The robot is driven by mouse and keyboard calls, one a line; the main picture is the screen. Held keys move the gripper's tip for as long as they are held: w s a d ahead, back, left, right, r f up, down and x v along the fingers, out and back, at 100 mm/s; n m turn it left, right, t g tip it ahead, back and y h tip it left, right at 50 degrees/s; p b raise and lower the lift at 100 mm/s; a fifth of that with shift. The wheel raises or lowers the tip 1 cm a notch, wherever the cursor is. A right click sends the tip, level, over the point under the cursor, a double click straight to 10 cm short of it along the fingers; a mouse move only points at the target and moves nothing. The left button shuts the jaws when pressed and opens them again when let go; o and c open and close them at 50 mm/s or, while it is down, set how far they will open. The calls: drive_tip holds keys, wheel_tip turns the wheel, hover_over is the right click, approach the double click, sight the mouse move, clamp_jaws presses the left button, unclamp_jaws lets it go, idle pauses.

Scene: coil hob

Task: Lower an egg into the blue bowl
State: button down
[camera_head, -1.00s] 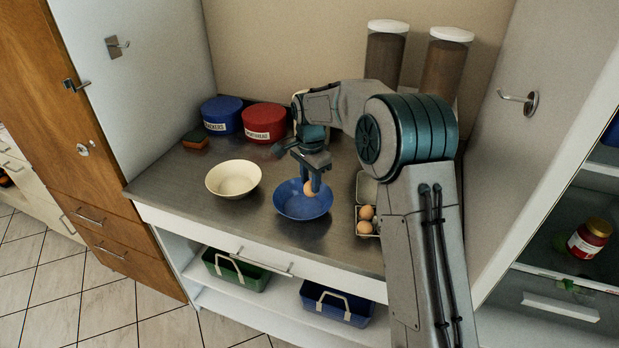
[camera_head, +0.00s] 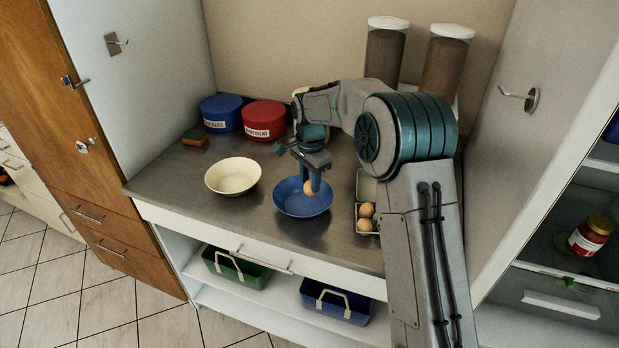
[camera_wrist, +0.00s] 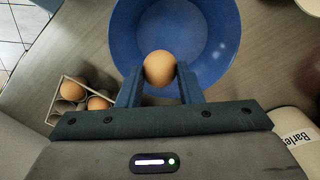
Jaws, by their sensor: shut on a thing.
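The blue bowl (camera_head: 290,203) stands on the metal counter; its open inside fills the top of the wrist view (camera_wrist: 205,30). My gripper (camera_head: 311,186) is shut on a brown egg (camera_wrist: 159,68), one finger on each side of it. The egg also shows in the head view (camera_head: 309,188), at or just above the bowl's inside. In the wrist view the egg overlaps the near part of the bowl. I cannot tell whether the egg touches the bowl.
A cream bowl (camera_head: 233,176) stands left of the blue bowl. An egg carton (camera_head: 368,187) with eggs (camera_head: 366,211) is close on the right. Blue (camera_head: 222,112) and red (camera_head: 264,119) canisters, a sponge (camera_head: 195,137) and tall jars (camera_head: 386,52) stand farther back.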

sight(310, 191)
drive_tip(key=shift+f+b, duration=1.5)
drive_tip(key=shift+f, duration=0.85)
idle(0.8)
drive_tip(key=c, duration=0.9)
unclamp_jaws()
drive_tip(key=shift+r, duration=0.1)
wheel_tip(310, 191, up, 14)
drive_tip(key=shift+f+b, duration=0.2)
drive_tip(key=shift+b, duration=0.15)
drive_tip(key=s+d+r+n+t, duration=0.1)
drive_tip(key=s+d+n, duration=0.3)
drive_tip(key=s+d, duration=0.6)
drive_tip(key=s+d+r+n+t, duration=0.1)
drive_tip(key=s+d+n, duration=0.3)
drive_tip(key=s, duration=0.9)
drive_tip(key=s+d+f, duration=0.1)
drive_tip(key=s, duration=0.2)
drive_tip(key=s+d+f+n, duration=0.1)
drive_tip(key=s+f, duration=0.1)
drive_tip(key=s, duration=0.1)
drive_tip(key=s+d+f+n+t, duration=0.1)
drive_tip(key=s+f, duration=0.1)
drive_tip(key=s, duration=0.2)
drive_tip(key=shift+d+f, duration=0.15)
drive_tip(key=shift+d, duration=0.25)
